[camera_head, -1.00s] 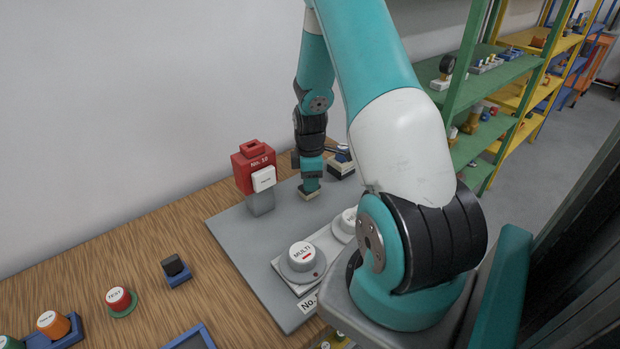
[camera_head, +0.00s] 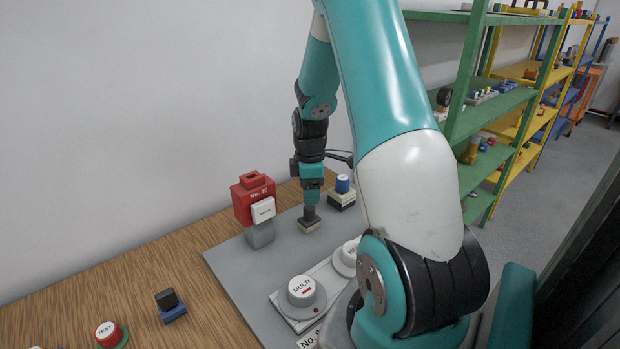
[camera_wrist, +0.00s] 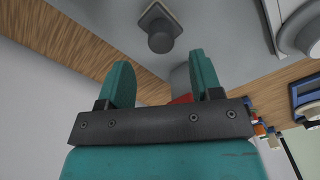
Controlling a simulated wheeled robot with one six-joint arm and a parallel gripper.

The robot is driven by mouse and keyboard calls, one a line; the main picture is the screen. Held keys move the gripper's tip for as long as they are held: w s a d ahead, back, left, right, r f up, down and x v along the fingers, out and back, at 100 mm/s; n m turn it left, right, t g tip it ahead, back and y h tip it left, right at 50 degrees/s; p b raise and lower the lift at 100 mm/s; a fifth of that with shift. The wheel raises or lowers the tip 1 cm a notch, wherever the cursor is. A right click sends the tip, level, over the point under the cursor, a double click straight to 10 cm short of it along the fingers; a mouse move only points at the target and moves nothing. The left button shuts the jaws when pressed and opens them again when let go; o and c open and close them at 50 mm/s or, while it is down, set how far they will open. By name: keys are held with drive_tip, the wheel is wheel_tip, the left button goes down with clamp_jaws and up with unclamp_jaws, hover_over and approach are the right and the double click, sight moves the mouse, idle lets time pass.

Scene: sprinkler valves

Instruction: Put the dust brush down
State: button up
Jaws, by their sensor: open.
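My gripper (camera_head: 312,198) is just above the handle. In the wrist view my gripper (camera_wrist: 162,75) has its two teal fingers spread, with nothing between them.
The grey board (camera_head: 235,275) lies on a wooden table (camera_head: 130,280).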

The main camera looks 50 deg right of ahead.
wheel_tip(320, 180, up, 5)
drive_tip(key=shift+r, duration=0.1)
idle(0.7)
